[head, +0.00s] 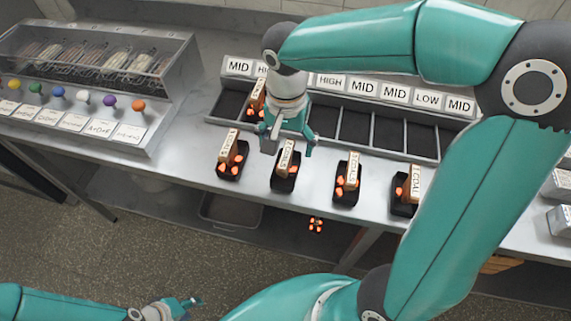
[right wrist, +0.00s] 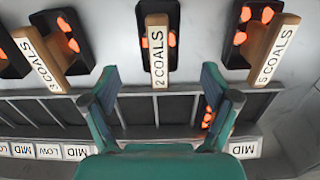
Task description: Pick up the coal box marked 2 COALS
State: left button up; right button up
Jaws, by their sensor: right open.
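The coal box marked 2 COALS (right wrist: 160,55) is a brown box with a white label, on a black holder with glowing orange coals. It is at the upper middle of the right wrist view. In the head view it is the second box from the left (head: 287,160) in the front row, its number partly hidden. My right gripper (head: 288,146) is open above and just behind this box. In the right wrist view its fingers (right wrist: 160,78) are spread on either side of the box's label end, apart from it. My left gripper (head: 186,304) is low at the lower left, away from the boxes.
A 5 COALS box (right wrist: 275,52) and a 3 COALS box (right wrist: 42,62) flank it; a 1 COAL box (head: 413,186) stands further right. Behind is a compartment tray (head: 338,98) with HIGH, MID and LOW labels; one compartment holds a box (head: 257,98). A skewer grill (head: 100,65) stands left.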

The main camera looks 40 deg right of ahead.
notch_tip(320, 180, down, 2)
jog(key=shift+s+f, duration=0.15)
jog(key=shift+f, duration=0.05)
jog(key=shift+a+f+p, duration=0.1)
jog(key=shift+f+p, duration=0.25)
jog(key=shift+f, duration=2.25)
jog(key=c, duration=1.6)
jog(key=shift+o, duration=0.2)
jog(key=shift+r, duration=0.1)
